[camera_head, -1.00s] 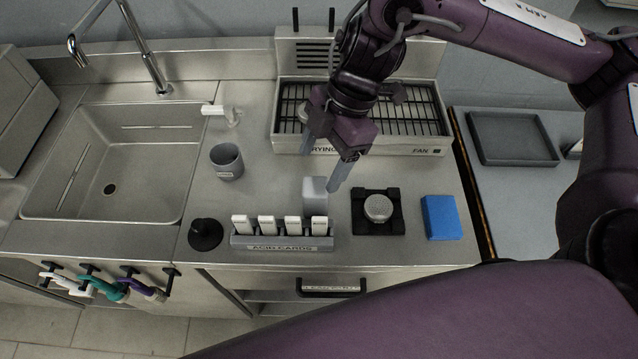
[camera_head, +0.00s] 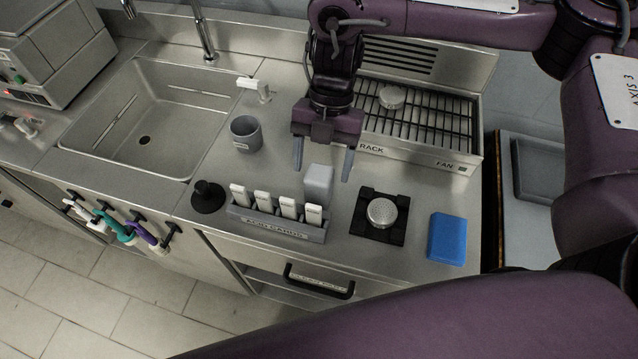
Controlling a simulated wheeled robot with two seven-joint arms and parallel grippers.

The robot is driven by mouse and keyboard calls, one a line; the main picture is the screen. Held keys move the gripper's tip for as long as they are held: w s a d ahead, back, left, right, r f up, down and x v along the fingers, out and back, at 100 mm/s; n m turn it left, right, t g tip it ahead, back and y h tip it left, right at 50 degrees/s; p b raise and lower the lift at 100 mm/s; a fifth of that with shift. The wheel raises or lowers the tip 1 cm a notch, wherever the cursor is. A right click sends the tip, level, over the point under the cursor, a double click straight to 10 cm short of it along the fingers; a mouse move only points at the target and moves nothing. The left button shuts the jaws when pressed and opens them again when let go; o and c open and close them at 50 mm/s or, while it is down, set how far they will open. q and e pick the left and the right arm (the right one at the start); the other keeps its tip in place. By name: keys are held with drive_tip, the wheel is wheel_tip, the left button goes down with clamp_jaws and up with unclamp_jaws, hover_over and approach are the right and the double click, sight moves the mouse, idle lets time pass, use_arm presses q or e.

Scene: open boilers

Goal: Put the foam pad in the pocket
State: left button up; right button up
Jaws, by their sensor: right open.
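A blue block (camera_head: 447,238), which looks like the foam pad, lies flat at the right front of the steel counter. I cannot tell for sure which thing is the pocket. My right gripper (camera_head: 322,160) points down, open and empty, its fingers spread left and right. It is above a pale grey block (camera_head: 319,185) that stands behind the card holder (camera_head: 275,224). The gripper is well left of and behind the blue block. My left gripper is not in view.
A black square holder (camera_head: 380,231) with a round metal mesh disc (camera_head: 381,211) stands left of the blue block. Behind are a drying rack (camera_head: 425,146) with another round disc (camera_head: 392,96), and a grey cup (camera_head: 246,134). A sink (camera_head: 150,113) is at left.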

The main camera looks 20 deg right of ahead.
drive_tip(key=shift+x, duration=1.1)
drive_tip(key=shift+s+f, duration=0.1)
drive_tip(key=shift+f, duration=0.15)
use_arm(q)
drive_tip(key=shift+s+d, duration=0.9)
use_arm(e)
drive_tip(key=shift+c, duration=0.3)
drive_tip(key=c, duration=1.1)
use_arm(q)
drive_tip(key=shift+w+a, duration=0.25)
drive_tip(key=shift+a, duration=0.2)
use_arm(e)
drive_tip(key=shift+o, duration=0.2)
drive_tip(key=shift+r, duration=0.2)
